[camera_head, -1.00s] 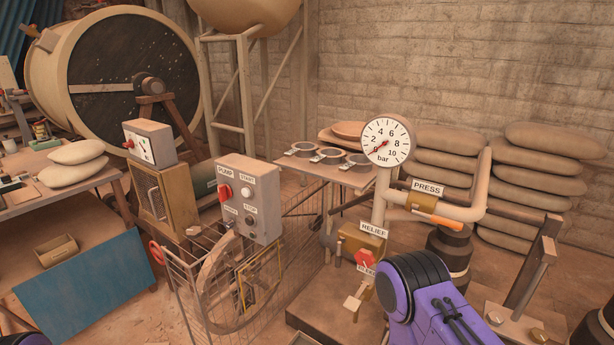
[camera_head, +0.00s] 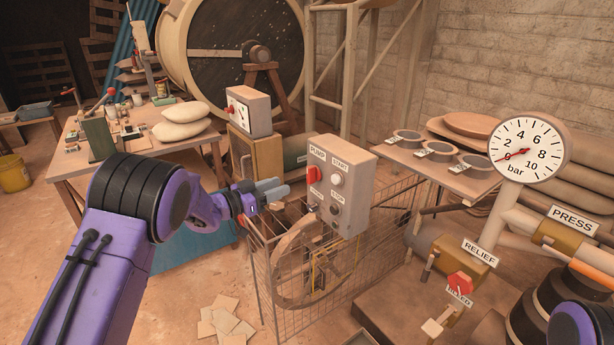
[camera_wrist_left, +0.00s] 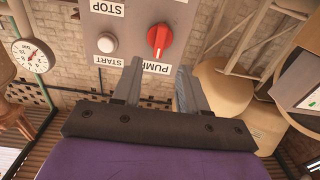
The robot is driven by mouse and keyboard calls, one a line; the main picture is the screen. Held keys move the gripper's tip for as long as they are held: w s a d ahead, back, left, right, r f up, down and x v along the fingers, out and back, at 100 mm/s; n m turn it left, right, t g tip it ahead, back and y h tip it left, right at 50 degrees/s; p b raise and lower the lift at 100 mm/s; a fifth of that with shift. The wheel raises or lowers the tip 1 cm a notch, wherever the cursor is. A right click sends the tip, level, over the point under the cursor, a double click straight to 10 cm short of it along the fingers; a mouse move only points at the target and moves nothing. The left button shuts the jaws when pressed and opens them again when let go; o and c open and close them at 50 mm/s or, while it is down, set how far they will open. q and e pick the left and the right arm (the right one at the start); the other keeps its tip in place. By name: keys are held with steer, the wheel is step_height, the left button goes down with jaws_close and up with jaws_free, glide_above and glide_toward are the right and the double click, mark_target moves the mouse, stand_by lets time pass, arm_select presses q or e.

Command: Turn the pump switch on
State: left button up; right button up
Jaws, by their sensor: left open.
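The pump switch is a red knob (camera_head: 313,174) on the front of a grey control box (camera_head: 357,200), below a PUMP label. A white START button and a dark STOP button sit beside it. My left gripper (camera_head: 274,187) is open and empty, just left of the box and apart from the knob. In the left wrist view the knob (camera_wrist_left: 160,40) appears upside down, its white mark upright, beyond the open fingers (camera_wrist_left: 156,78) and roughly between them. My right gripper is out of view; only part of a purple arm shows at the lower right.
A wire cage (camera_head: 300,290) with a wheel stands below the box. A second box with a red knob (camera_head: 249,110) stands behind. A table with sacks (camera_head: 181,131) is at left.

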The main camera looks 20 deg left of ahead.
mark_target(307, 174)
arm_select(q)
steer(key=x, duration=0.3)
steer(key=p+x, duration=0.1)
steer(key=x, duration=0.6)
steer(key=shift+w+d+r, duration=0.1)
steer(key=shift+w+r, duration=0.1)
steer(key=shift+r, duration=0.05)
jaws_close()
